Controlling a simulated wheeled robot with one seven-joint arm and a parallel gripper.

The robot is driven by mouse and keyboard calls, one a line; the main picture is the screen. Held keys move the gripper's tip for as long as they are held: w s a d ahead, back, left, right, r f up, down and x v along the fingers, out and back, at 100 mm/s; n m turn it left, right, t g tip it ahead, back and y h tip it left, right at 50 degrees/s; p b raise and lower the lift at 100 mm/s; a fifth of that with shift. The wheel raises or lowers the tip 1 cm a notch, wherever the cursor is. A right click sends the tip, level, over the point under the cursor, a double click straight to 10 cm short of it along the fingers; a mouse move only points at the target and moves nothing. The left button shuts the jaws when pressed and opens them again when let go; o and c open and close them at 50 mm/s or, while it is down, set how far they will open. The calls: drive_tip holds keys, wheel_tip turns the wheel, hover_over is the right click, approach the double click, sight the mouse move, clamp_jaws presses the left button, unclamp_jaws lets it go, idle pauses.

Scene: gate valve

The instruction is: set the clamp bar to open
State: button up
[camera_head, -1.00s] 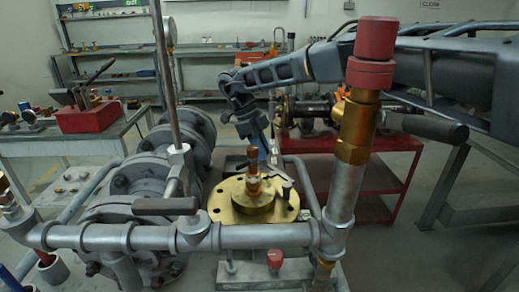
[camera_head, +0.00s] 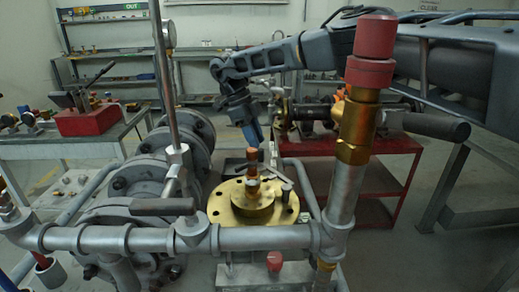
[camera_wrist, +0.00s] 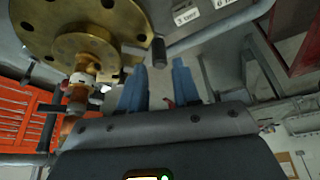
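The brass flange (camera_head: 225,205) lies flat behind the front pipe, with a copper-coloured stem (camera_head: 252,160) standing at its middle. A short dark bar (camera_head: 287,191) shows at the flange's right edge; I take it to be the clamp bar, but cannot be sure. In the wrist view the flange (camera_wrist: 50,25) is at the upper left, and the dark bar end (camera_wrist: 158,50) sticks out beside it. My gripper (camera_head: 252,138) is above and behind the flange, apart from it. Its two blue fingers (camera_wrist: 160,88) are spread, with nothing seen between them.
A grey pipe (camera_head: 265,236) crosses the front. A tall pipe with a red cap (camera_head: 372,50) stands at the right, before my arm. Grey flanged pipework (camera_head: 125,183) is on the left. A red cart (camera_head: 375,175) stands behind. A label plate (camera_wrist: 187,14) shows in the wrist view.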

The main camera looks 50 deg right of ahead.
drive_tip(key=shift+v, duration=1.65)
